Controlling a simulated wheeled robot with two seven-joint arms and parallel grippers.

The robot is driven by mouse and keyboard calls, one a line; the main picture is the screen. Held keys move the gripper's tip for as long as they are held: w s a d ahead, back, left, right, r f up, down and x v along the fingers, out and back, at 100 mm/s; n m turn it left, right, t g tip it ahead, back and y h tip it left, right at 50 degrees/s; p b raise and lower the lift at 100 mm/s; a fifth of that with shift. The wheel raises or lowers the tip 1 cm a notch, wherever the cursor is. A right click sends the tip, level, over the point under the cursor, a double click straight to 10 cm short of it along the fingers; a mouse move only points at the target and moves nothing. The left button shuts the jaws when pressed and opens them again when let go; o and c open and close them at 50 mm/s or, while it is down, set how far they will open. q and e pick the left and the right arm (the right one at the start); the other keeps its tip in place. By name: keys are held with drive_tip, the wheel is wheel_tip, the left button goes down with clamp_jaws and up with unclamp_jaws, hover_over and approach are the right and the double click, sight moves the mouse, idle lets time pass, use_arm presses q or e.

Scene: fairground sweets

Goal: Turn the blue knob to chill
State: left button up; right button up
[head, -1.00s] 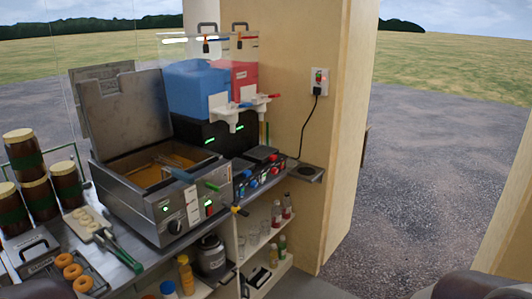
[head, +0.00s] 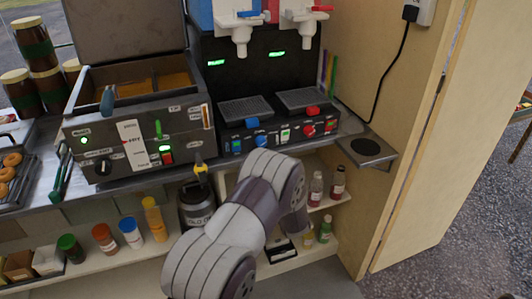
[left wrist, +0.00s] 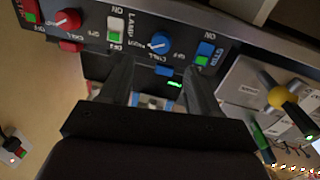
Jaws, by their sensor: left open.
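The blue knob (head: 261,141) is on the dark control panel (head: 275,136) at the front of the drinks machine. It also shows in the left wrist view (left wrist: 160,43), where the panel is upside down, with labels around it. I cannot read its pointer surely. My left gripper (left wrist: 155,76) is open and empty, with its fingers extending towards the panel near the blue knob; no contact is visible. In the head view my own arm hides this gripper below the panel. My right gripper is not in view.
A red knob (head: 310,131) and rocker switches share the panel. The fryer (head: 135,135) with its open lid stands to the left, near a yellow-handled tap (head: 200,168). A bracket shelf (head: 367,147) sticks out at right. Bottles and jars stand on lower shelves.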

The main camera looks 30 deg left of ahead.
sight(262, 145)
use_arm(q)
drive_tip(key=x, duration=0.9)
drive_tip(key=shift+a, duration=0.25)
drive_tip(key=c, duration=1)
